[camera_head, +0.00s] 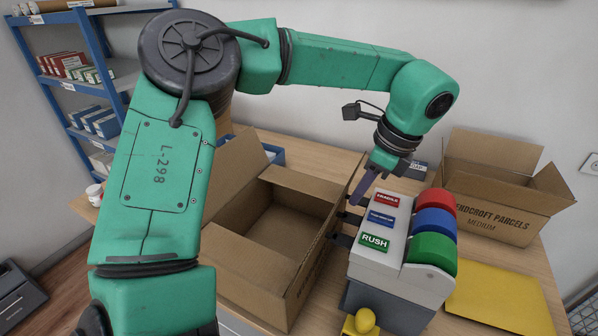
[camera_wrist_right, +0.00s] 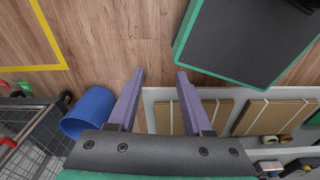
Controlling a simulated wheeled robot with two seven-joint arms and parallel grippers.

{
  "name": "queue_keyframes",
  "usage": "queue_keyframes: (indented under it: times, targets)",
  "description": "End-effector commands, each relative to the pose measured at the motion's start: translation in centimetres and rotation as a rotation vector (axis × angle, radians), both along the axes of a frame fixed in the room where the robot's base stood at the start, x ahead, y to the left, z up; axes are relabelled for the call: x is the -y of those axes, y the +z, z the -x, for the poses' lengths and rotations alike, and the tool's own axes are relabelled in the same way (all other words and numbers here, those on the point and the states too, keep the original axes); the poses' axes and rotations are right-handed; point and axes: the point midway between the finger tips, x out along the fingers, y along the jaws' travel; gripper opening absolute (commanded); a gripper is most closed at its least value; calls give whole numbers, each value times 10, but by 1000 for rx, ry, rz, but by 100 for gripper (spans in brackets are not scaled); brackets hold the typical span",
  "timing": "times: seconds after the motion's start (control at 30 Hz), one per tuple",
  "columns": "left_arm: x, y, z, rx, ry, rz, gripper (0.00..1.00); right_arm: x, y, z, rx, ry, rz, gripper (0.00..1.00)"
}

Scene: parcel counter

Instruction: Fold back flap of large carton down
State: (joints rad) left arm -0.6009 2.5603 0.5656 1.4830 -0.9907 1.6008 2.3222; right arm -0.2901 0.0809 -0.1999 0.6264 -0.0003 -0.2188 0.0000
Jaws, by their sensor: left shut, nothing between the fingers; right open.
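The large carton (camera_head: 299,254) stands on the counter in the head view with its top open and its inside empty where I can see it. One tall flap (camera_head: 232,168) stands up at its left, partly behind my left arm. Another flap (camera_head: 306,184) shows along the far edge, tilted up. A further flap (camera_head: 238,262) slopes outward at the near left. My left gripper (camera_head: 354,196) is shut and empty, pointing down just right of the carton's far right corner. My right gripper (camera_wrist_right: 160,73) is open and empty in the right wrist view, above the floor.
A label dispenser (camera_head: 390,264) with coloured rolls stands close right of the carton. A medium carton (camera_head: 487,212) is open at the right, with a yellow envelope (camera_head: 500,292) in front. Blue shelving (camera_head: 68,127) stands at the left. The wrist view shows a blue bin (camera_wrist_right: 88,112).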

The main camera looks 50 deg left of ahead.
Motion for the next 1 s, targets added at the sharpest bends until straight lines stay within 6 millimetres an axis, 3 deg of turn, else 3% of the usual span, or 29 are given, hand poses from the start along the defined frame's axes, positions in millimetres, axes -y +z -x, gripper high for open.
queue_keyframes:
  times: [0.03, 0.1, 0.47, 0.73, 1.0]
  targets:
    - [-1, -15, 1, 0, 0, 0, 0, 0, -13, -2, 4, 0, 0, 50]
    - [-13, 4, 5, -1, 3, 5, 0, -1, 13, -1, 1, 0, 0, 50]
    - [-72, 0, 24, 0, 4, 5, 0, 1, 38, 14, -23, 0, 2, 50]
    - [-108, -39, 36, 4, 2, 1, 0, 1, -7, 13, -20, 0, 2, 50]
    - [-123, -69, 41, 0, 1, 0, 0, 1, -40, 12, -19, 0, 2, 50]
